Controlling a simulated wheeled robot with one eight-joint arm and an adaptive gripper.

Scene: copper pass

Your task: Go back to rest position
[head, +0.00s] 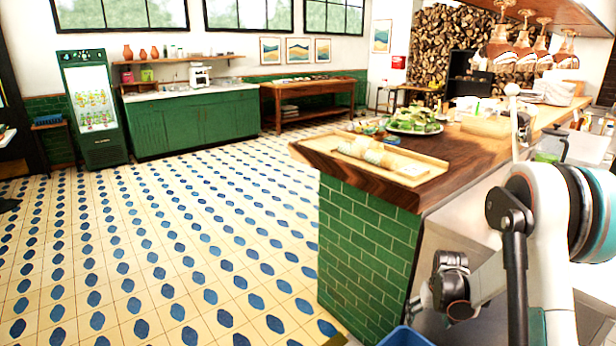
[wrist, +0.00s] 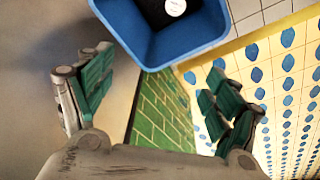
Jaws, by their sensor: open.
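My gripper (wrist: 157,92) is open in the wrist view, its green-padded fingers wide apart with nothing between them. In the head view my arm hangs low at the right, beside the near end of the green-tiled counter (head: 368,245). A blue bin (wrist: 207,47) shows beyond the fingers in the wrist view, with a black item (wrist: 160,10) bearing a round white label inside it. The bin's rim also shows at the bottom of the head view (head: 404,337).
The counter's wooden top holds a wooden tray (head: 425,163) of wrapped rolls and a plate of greens (head: 415,122). A drinks fridge (head: 92,108), green cabinet (head: 190,122) and wooden table (head: 318,92) stand at the back. The patterned tile floor at left is clear.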

